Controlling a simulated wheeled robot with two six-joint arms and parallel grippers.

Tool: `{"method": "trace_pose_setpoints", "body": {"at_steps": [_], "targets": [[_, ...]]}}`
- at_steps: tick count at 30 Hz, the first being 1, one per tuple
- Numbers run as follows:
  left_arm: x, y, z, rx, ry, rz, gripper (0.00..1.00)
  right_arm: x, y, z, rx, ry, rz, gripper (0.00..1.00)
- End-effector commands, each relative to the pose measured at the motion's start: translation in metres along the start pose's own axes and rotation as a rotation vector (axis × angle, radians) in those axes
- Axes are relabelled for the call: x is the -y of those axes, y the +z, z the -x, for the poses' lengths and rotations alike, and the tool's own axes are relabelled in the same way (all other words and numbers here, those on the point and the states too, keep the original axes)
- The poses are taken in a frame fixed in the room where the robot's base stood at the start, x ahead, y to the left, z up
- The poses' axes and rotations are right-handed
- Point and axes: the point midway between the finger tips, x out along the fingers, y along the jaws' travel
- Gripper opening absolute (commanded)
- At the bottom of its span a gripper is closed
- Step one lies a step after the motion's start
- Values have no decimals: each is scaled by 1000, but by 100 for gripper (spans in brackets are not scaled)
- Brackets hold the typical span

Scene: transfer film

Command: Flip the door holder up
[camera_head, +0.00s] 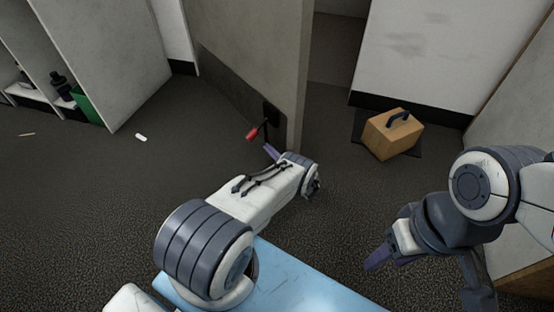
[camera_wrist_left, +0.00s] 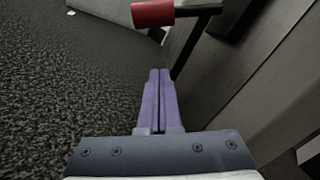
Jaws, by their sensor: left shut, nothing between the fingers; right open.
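The door holder (camera_head: 254,134) is a black lever with a red tip, fixed low on the door (camera_head: 262,50) near its free edge. Its red tip sticks out to the left, a little above the floor. In the left wrist view the red tip (camera_wrist_left: 153,13) and black arm show at the top, beyond the fingertips. My left gripper (camera_head: 270,151) is shut and empty, just below and right of the red tip in the head view. In its wrist view its purple fingers (camera_wrist_left: 160,85) lie together, apart from the red tip. My right gripper (camera_head: 376,258) is open, away at the right.
A wooden toolbox (camera_head: 393,134) with a dark handle stands on the floor right of the door. Shelves with a green item (camera_head: 85,104) stand at the left. A small white object (camera_head: 141,137) lies on the carpet. The floor left of the door is mostly clear.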

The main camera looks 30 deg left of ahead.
Motion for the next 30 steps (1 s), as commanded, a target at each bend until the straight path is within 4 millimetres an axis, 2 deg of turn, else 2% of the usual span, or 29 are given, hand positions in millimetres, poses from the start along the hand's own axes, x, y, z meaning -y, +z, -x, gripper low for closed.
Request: {"method": "trace_pose_setpoints", "body": {"at_steps": [2,3,7,13,30], "targets": [[-3,-3,-19,4,3,2,0,-1,1,-12,0,0,0,52],[1,5,-22,2,1,0,0,0,1,-6,1,0,0,52],[2,22,-24,0,0,-3,0,0,0,4,0,0,0,52],[1,35,-27,1,1,-1,0,0,0,5,0,0,0,52],[0,40,-28,0,-1,-7,0,0,0,6,0,0,0,52]]}}
